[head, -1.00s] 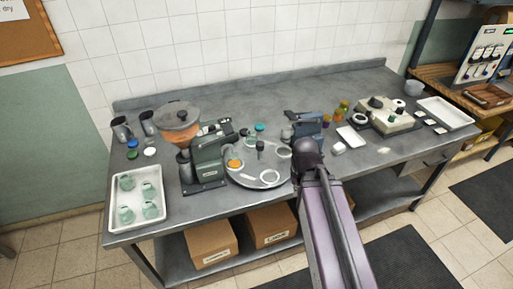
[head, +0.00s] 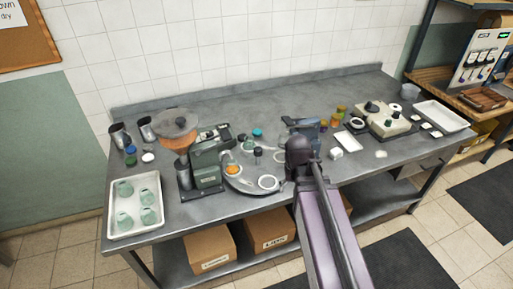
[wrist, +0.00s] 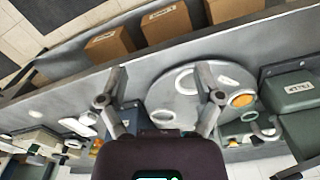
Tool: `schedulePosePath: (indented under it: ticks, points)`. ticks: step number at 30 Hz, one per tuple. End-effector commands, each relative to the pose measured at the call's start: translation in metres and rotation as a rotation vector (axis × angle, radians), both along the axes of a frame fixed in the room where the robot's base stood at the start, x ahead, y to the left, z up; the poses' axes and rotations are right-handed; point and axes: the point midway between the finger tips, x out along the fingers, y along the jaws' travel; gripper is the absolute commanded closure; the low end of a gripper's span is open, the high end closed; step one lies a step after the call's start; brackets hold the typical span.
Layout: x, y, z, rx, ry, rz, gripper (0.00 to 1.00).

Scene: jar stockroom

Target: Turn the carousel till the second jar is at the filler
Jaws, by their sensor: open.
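The grey round carousel (head: 246,187) stands in the middle of the bench with pale ring-shaped places on it. An orange-topped jar (head: 232,169) sits at its left, beside the green filler machine (head: 207,167). In the wrist view the carousel (wrist: 172,84), the orange jar (wrist: 242,100) and the filler (wrist: 297,88) show upside down. My gripper (wrist: 162,88) is open and empty, with one finger over the carousel and the other beyond its edge.
A blue-grey machine (head: 303,128) stands behind my arm. A white tray (head: 112,220) with several jars is at the left. A pale device (head: 384,122) and an empty tray (head: 443,116) are at the right.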

Motion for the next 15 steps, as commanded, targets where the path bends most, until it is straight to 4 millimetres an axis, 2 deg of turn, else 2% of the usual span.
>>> schedulePosePath:
  ticks: [1,15]
  points:
    - [0.019,0.005,0.007,0.000,0.000,-0.009,0.13]
    - [0.163,0.051,0.051,0.001,0.000,-0.154,0.13]
